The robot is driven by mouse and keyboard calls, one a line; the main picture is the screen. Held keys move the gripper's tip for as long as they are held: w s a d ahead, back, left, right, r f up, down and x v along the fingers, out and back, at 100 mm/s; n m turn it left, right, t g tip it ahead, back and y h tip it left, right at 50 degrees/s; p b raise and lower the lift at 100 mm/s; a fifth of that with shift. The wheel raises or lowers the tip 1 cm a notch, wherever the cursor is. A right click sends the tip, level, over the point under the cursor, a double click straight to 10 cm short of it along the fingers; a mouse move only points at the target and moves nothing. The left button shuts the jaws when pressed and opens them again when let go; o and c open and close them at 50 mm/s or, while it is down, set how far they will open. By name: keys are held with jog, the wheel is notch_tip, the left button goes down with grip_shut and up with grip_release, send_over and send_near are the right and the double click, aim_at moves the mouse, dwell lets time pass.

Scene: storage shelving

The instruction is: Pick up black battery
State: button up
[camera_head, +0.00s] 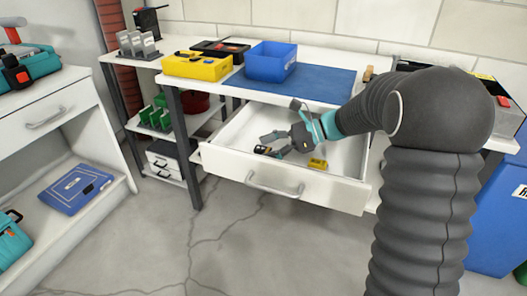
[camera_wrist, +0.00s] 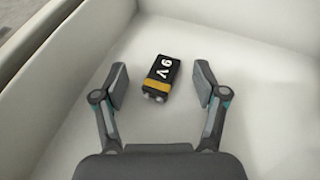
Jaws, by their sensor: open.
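The black battery (camera_wrist: 162,75) lies in the open white drawer (camera_head: 232,166), close to a drawer wall. My gripper (camera_head: 267,144) is open and empty inside the drawer. In the wrist view its fingers stand apart, one on each side of the battery, with a gap on both sides. In the head view the battery is hard to tell from the dark fingertips.
A small yellow item (camera_head: 318,163) lies in the drawer to the right of my gripper. The drawer walls surround the gripper. The tabletop above holds a blue bin (camera_head: 271,63) and a yellow case (camera_head: 196,67).

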grip_shut()
jog(key=shift+r, duration=0.15)
